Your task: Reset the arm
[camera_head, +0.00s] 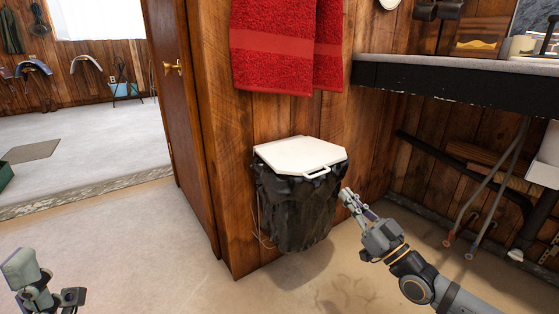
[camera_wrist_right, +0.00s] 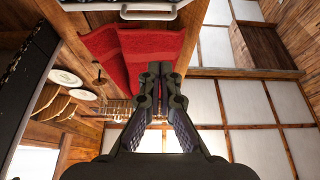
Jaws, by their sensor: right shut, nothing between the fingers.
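My right gripper (camera_head: 347,194) reaches in from the lower right, just right of the bin and at about the height of its bag. It looks apart from the bin. In the right wrist view its two dark fingers (camera_wrist_right: 153,72) are together with nothing between them. My left gripper (camera_head: 45,285) shows only in part at the lower left corner, over the pale floor; its fingers are not clear enough to read. A bin with a white lid (camera_head: 300,156) and a black bag (camera_head: 293,208) hangs on the wooden wall. The lid is down.
A red towel (camera_head: 272,50) hangs above the bin. A dark-edged counter (camera_head: 455,75) stands at the right, with pipes (camera_head: 495,185) beneath it. An open wooden door (camera_head: 173,100) with a brass knob stands at the left. The floor (camera_head: 110,245) left of the bin is clear.

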